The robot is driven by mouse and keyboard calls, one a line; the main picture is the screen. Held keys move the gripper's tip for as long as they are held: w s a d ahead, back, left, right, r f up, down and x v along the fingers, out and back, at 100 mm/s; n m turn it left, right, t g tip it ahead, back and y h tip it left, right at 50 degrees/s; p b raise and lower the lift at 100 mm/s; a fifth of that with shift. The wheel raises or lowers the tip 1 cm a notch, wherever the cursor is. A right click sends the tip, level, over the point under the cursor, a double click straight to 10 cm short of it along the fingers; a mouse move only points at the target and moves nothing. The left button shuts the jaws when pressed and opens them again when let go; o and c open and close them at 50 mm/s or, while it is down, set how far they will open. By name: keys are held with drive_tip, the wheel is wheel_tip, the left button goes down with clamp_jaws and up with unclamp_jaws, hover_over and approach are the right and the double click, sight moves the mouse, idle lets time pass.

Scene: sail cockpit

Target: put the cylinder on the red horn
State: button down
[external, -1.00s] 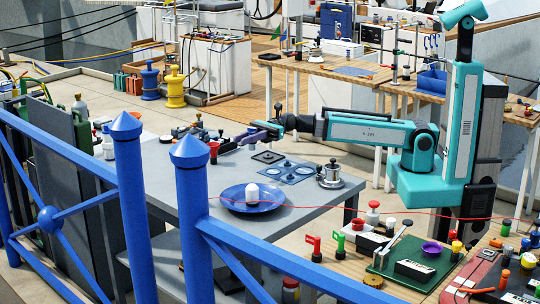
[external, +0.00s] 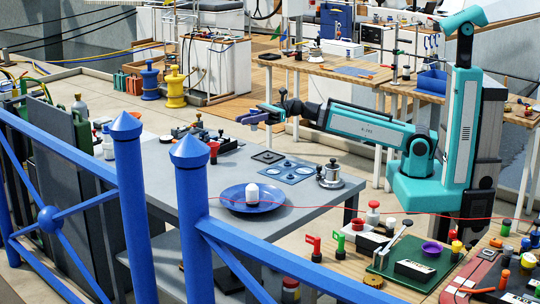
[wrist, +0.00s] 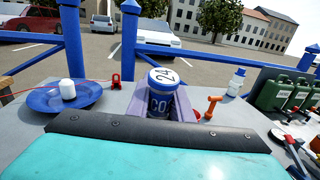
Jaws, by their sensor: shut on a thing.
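The cylinder (wrist: 162,95) is a blue can with a white top marked 24 and lettering on its side. In the wrist view it stands between the purple jaws of my gripper (wrist: 163,107), which is shut on it. In the external view my gripper (external: 260,117) is raised over the back of the grey table; the cylinder cannot be made out there. A red horn-shaped piece (external: 313,248) stands on the wooden bench at lower right, beside a similar green one (external: 339,246), far from my gripper. I take the red piece to be the red horn.
A blue plate (external: 232,201) with a white cylinder-like piece (external: 252,193) lies on the grey table (external: 190,196). A metal pot (external: 329,177) stands at its right. An orange-red piece (wrist: 211,107) stands right of the jaws in the wrist view. Blue railing posts (external: 192,220) cross the foreground.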

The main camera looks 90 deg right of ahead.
drive_tip(key=shift+w+r+p, duration=0.25)
drive_tip(key=shift+w+p, duration=0.1)
drive_tip(key=shift+p, duration=0.9)
drive_tip(key=shift+w+p, duration=0.35)
drive_tip(key=shift+p, duration=0.7)
drive_tip(key=w+p, duration=0.1)
drive_tip(key=p, duration=0.4)
drive_tip(key=shift+w+f, duration=0.15)
drive_tip(key=w+f+p, duration=0.1)
drive_tip(key=w, duration=1.2)
drive_tip(key=shift+w+f+p, duration=0.15)
drive_tip(key=shift+f+p, duration=0.2)
drive_tip(key=shift+f, duration=0.1)
drive_tip(key=shift+f+p, duration=0.4)
drive_tip(key=shift+f, duration=1.25)
drive_tip(key=shift+f, duration=0.2)
drive_tip(key=c, duration=1.6)
unclamp_jaws()
